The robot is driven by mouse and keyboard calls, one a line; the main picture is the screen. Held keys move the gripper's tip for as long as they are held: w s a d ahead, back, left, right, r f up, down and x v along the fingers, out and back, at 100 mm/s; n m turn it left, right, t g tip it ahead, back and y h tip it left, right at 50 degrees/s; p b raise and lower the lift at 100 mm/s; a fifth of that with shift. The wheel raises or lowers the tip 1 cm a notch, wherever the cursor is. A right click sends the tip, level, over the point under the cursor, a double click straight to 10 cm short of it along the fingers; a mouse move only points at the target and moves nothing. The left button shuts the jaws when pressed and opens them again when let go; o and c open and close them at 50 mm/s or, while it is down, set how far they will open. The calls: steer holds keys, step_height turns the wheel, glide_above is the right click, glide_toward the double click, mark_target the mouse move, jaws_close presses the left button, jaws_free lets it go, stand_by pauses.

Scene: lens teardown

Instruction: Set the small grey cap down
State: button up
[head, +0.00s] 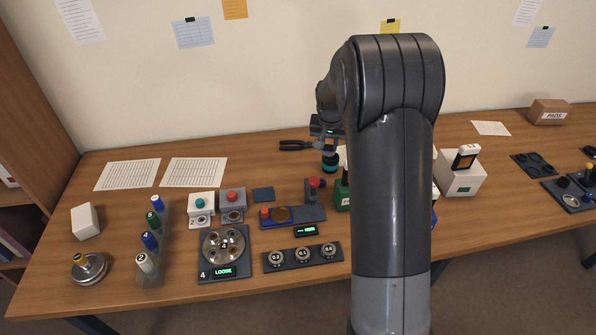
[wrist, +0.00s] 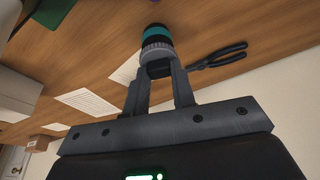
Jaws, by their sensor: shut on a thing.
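My gripper (wrist: 160,78) is shut on a short round piece (wrist: 156,38) with a pale grey ribbed ring, a teal band and a dark end. I cannot tell whether the small grey cap is part of this piece. In the head view, the piece (head: 329,162) shows below my gripper (head: 327,145), over the back middle of the table. Whether it touches the table is unclear. No separate small grey cap can be made out with certainty. My arm hides part of the table to the right of the gripper.
Black pliers (head: 296,146) lie just left of the gripper. In front stand a blue tray (head: 305,215), a round fixture reading LOOSE (head: 223,250) and a dark bar with several labelled weights (head: 290,260). Paper sheets (head: 193,172) lie at the back left. A white box (head: 462,182) stands to the right.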

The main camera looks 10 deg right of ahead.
steer(key=shift+s+d, duration=0.55)
steer(key=shift+s, duration=0.1)
steer(key=shift+s+a+f+m, duration=0.1)
steer(key=shift+f+m, duration=0.15)
steer(key=shift+m, duration=0.05)
steer(key=w+a+f, duration=0.1)
steer(key=a+f, duration=0.1)
steer(key=a, duration=0.1)
steer(key=w+a+f, duration=0.2)
steer(key=a, duration=0.1)
steer(key=w+a+f, duration=0.2)
steer(key=a, duration=0.1)
steer(key=shift+w+a+f, duration=0.2)
steer(key=shift+w+f, duration=0.05)
steer(key=shift+f, duration=2.05)
steer(key=shift+f, duration=0.15)
steer(key=o, duration=0.9)
steer(key=shift+o, duration=0.2)
